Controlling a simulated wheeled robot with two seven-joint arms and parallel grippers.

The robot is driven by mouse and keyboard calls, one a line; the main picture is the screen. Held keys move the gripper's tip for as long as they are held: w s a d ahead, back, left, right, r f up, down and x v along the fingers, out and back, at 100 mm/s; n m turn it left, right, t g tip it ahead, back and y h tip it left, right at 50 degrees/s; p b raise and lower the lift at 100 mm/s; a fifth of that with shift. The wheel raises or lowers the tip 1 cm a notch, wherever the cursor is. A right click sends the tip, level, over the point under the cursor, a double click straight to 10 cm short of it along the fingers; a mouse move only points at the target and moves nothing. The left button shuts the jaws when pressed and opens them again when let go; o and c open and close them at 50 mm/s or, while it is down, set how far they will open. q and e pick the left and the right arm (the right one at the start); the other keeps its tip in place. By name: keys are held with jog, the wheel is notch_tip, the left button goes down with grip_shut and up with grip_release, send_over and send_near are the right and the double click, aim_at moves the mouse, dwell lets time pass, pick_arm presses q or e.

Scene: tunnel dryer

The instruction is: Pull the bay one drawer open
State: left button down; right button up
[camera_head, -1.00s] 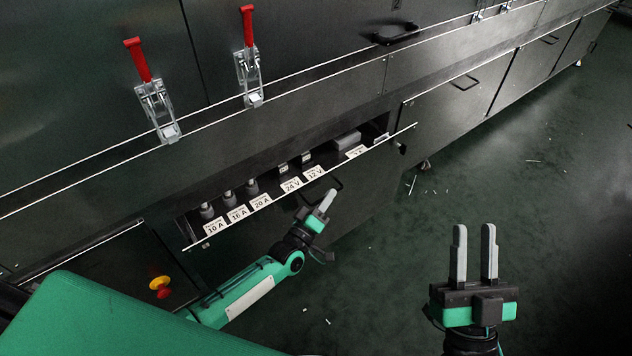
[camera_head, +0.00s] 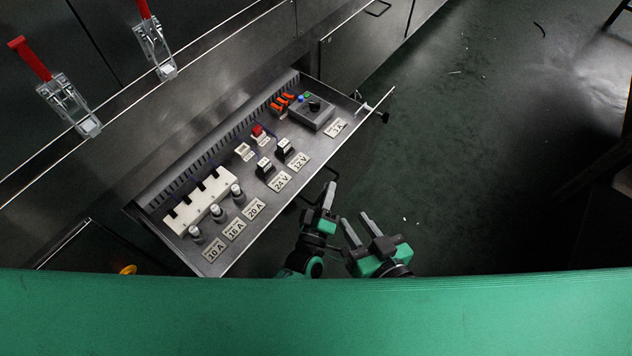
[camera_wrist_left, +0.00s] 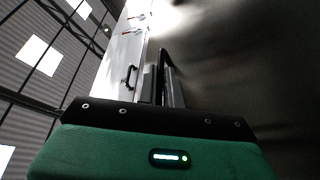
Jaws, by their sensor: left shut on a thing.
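The bay one drawer (camera_head: 318,145) stands well out from the dark machine front, its inside showing in the head view. Its dark handle (camera_head: 334,172) is on the front face, mostly hidden by my left gripper. My left gripper (camera_head: 328,190) is shut on this handle, at the middle of the drawer front. My right gripper (camera_head: 356,219) is open and empty, close to the right of the left one, in front of the drawer.
The drawer holds a white block (camera_head: 200,203), several grey cylinders, black parts with voltage labels, and a grey box (camera_head: 311,113) with buttons. Red-handled clamps (camera_head: 68,103) sit on the machine at upper left. Floor to the right is open, with small scraps.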

pick_arm(q)
jog(key=shift+s+d, duration=0.2)
jog(key=shift+d, duration=0.05)
pick_arm(e)
jog(key=shift+s+f, duration=0.1)
pick_arm(q)
jog(key=c, duration=1.5)
grip_release()
jog(key=shift+c, duration=0.2)
